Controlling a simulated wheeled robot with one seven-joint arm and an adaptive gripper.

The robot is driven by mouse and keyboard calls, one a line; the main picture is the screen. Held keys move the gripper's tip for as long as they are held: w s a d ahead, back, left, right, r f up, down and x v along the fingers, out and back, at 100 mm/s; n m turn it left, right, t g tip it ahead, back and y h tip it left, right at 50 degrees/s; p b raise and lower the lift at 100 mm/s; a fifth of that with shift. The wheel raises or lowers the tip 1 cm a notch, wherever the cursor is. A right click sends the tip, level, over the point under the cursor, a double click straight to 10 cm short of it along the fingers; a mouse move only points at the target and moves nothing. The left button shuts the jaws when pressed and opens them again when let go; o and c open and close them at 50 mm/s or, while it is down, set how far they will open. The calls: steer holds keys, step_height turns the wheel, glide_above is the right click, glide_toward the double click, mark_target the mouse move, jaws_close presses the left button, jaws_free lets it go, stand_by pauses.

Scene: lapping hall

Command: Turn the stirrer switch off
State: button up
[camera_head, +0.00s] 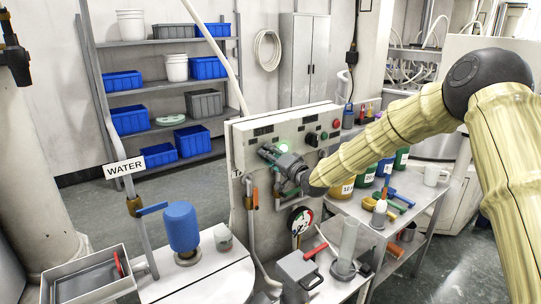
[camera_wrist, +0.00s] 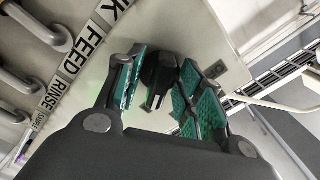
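A black rotary knob (camera_wrist: 158,72) on the pale panel shows between my fingers in the wrist view. My gripper (camera_wrist: 163,68) is open, with one green-padded finger on each side of the knob. I cannot tell whether either pad touches it. In the head view my gripper (camera_head: 270,151) is at the front of the control panel (camera_head: 247,137), beside a glowing green lamp (camera_head: 284,148). There, my gripper and wrist hide the knob.
The panel also carries a red button (camera_head: 337,123), a green button (camera_head: 324,135) and black knobs (camera_head: 312,139) to the right. A pressure gauge (camera_head: 300,220) and pipe valves sit below. A bench (camera_head: 420,207) with jars stands right. Labels FEED (camera_wrist: 82,55) and RINSE (camera_wrist: 56,91) show.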

jaws_close()
